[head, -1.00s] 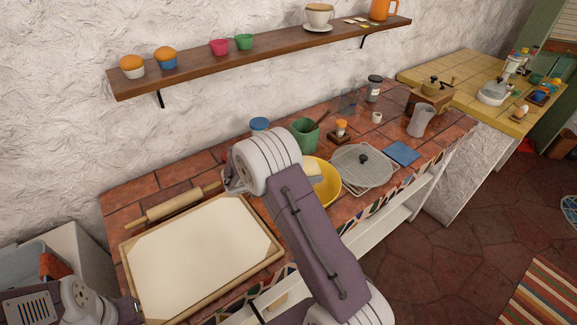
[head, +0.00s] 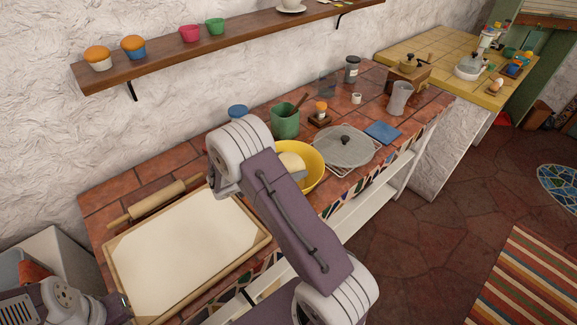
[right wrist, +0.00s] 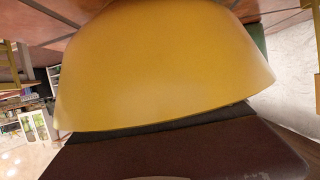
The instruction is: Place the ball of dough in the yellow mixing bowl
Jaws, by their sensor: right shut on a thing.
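The yellow mixing bowl (head: 314,172) stands on the tiled counter, right of my right arm's purple link, which covers part of it. The pale ball of dough (head: 291,162) shows at the bowl's opening, partly hidden. My right gripper (head: 298,178) is mostly hidden behind the link and bowl. A small grey part of it shows beside the dough, and it is shut on the dough. In the right wrist view the bowl's outer wall (right wrist: 160,65) fills most of the picture and hides the fingertips. My left arm shows at the lower left, its gripper out of view.
A floured board (head: 185,250) and rolling pin (head: 155,200) lie left of the bowl. A green crock (head: 285,122) stands behind it. A grey lid on a rack (head: 345,148) and a blue tile (head: 382,132) lie to its right. A wall shelf (head: 200,55) runs above.

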